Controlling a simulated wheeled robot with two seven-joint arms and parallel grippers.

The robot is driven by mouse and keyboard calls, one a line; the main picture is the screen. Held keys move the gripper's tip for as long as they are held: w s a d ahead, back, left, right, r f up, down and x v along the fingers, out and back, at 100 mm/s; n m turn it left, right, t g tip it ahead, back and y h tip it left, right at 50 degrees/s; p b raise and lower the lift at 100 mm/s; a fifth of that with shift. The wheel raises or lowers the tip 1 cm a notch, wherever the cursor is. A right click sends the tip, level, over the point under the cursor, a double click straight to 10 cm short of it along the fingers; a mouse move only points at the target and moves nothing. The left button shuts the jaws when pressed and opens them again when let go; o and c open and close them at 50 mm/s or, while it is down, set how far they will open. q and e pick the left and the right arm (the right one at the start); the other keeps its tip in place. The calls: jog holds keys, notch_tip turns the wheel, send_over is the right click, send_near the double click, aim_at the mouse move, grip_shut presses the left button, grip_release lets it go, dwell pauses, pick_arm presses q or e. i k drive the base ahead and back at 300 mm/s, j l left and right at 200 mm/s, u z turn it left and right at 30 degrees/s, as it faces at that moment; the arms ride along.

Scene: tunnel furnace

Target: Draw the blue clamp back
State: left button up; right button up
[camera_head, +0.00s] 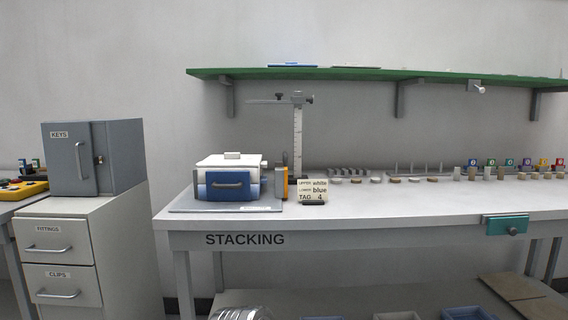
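I cannot make out for sure which thing is the blue clamp. On the bench, a lower blue box (229,187) with a front handle sits under a white box (229,167) on a grey base plate (190,206). An upright orange and grey piece (281,183) stands at its right side. A teal block (507,226) with a dark knob is on the bench's front edge at the right. Small coloured blocks stand at the back right, a blue one (472,163) leftmost. Neither of my grippers is in view.
A card (313,189) reads upper white, lower blue, tag 4. A height gauge (298,140) stands behind it, with small parts to its right. A green shelf (370,75) hangs above. Cabinets (60,239) stand left. The bench's front middle (400,208) is clear.

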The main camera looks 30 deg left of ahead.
aim_at(221, 186)
jog(key=u, duration=1.4)
jog(key=i+j+z, duration=0.15)
jog(key=i, duration=0.15)
